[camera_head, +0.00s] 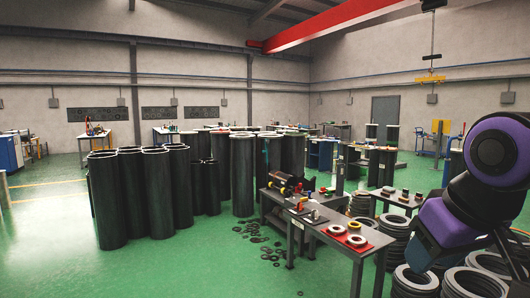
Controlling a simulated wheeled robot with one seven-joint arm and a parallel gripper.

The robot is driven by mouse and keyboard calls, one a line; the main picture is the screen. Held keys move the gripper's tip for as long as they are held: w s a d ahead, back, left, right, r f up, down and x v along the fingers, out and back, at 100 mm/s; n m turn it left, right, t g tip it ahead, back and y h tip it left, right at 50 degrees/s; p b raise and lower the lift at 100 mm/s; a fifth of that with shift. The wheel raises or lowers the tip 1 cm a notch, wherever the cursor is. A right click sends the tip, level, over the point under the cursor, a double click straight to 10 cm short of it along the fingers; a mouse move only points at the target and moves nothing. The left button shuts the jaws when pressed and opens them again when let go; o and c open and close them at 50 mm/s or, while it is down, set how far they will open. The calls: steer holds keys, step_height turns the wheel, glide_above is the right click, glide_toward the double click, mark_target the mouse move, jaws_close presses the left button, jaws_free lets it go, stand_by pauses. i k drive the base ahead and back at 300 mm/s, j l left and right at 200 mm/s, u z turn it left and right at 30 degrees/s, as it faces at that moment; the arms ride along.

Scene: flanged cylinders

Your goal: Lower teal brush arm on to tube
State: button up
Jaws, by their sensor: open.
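A dark tube-like roller (284,184) lies on a workbench (268,196) right of centre, with small red and yellow parts around it. It may be the tube, but it is too small to tell. I cannot make out a teal brush arm on the bench. I cannot make out my gripper's fingers.
Tall black flanged cylinders (130,195) stand in groups at left and centre. A nearer table (330,235) holds rings on red mats. Black rings (262,240) lie on the floor beside it. Stacked rings (413,283) stand at lower right. Green floor (150,265) is clear at lower left.

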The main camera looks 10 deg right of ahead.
mark_target(267, 141)
steer(key=u, duration=0.1)
steer(key=i, duration=7.55)
steer(key=i+j+z, duration=0.15)
steer(key=i, duration=0.4)
steer(key=i+j, duration=0.1)
steer(key=i, duration=0.4)
steer(key=z, duration=0.05)
